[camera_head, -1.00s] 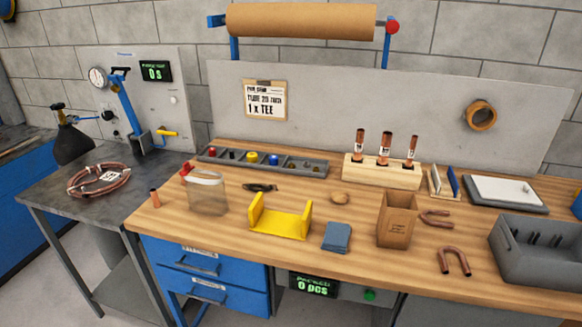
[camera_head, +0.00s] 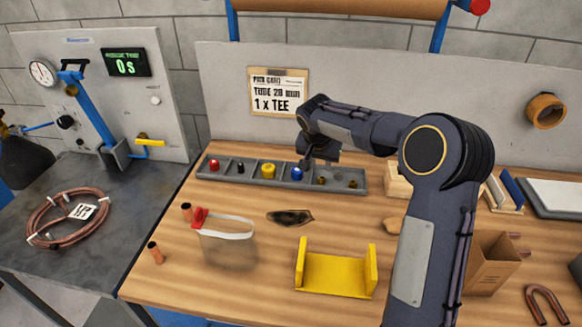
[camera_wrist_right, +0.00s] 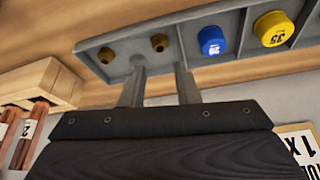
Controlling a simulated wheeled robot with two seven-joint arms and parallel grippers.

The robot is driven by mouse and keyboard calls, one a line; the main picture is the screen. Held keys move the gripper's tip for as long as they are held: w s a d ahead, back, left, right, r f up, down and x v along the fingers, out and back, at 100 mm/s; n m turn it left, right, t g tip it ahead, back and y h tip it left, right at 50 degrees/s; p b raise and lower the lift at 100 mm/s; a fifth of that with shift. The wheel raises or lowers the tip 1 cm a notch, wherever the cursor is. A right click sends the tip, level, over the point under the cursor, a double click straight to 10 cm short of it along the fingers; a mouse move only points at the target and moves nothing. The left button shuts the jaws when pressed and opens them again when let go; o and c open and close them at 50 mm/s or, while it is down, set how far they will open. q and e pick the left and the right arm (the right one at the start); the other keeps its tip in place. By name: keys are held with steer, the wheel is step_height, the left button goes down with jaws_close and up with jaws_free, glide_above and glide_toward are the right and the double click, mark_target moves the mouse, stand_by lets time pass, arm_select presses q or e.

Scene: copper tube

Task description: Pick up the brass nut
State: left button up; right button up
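Two small brass nuts lie in separate compartments of a grey parts tray (camera_head: 215,178). One brass nut (camera_head: 322,181) is beside the blue cap; the other brass nut (camera_head: 352,184) is in the end compartment. In the right wrist view the near-blue nut (camera_wrist_right: 159,42) appears between and beyond my fingertips, and the end nut (camera_wrist_right: 106,55) is left of them. My right gripper (camera_wrist_right: 160,74) is open and empty, with its fingers pointing towards the tray. In the head view it (camera_head: 312,160) hangs over the tray's blue-cap end. My left gripper is not in view.
The tray also holds a blue cap (camera_head: 297,173), a yellow cap (camera_head: 268,170), a black part and a red one. A wooden block (camera_head: 398,180) stands right of the tray. A yellow bracket (camera_head: 336,275) and a clear bag (camera_head: 228,245) are in front.

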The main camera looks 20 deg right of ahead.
mark_target(321, 179)
steer(key=shift+x, duration=0.85)
steer(key=p+x, duration=0.2)
steer(key=x, duration=0.3)
steer(key=shift+s+a+f, duration=0.15)
steer(key=shift+f, duration=0.5)
jaws_close()
steer(key=shift+r, duration=0.1)
